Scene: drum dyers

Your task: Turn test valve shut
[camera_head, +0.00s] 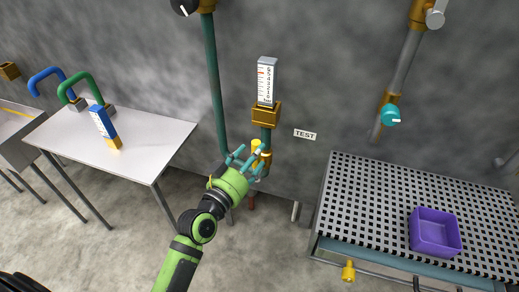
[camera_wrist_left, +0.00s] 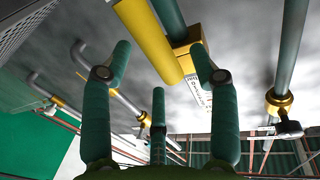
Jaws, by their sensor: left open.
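The test valve, with a yellow knob (camera_head: 257,145), sits low on the green wall pipe under a white scale gauge (camera_head: 267,82), left of the TEST label (camera_head: 305,134). My left gripper (camera_head: 245,156) is open, its teal fingers close around the valve and partly covering it. In the left wrist view, a yellow cylindrical part (camera_wrist_left: 147,42) lies beyond and between the spread fingers of the left gripper (camera_wrist_left: 162,75). I cannot tell whether any finger touches it. My right gripper is not in view.
A perforated bench (camera_head: 370,205) at right carries a purple bin (camera_head: 435,247). A teal-knobbed valve (camera_head: 390,116) hangs above it. Pipes run close beside the gripper.

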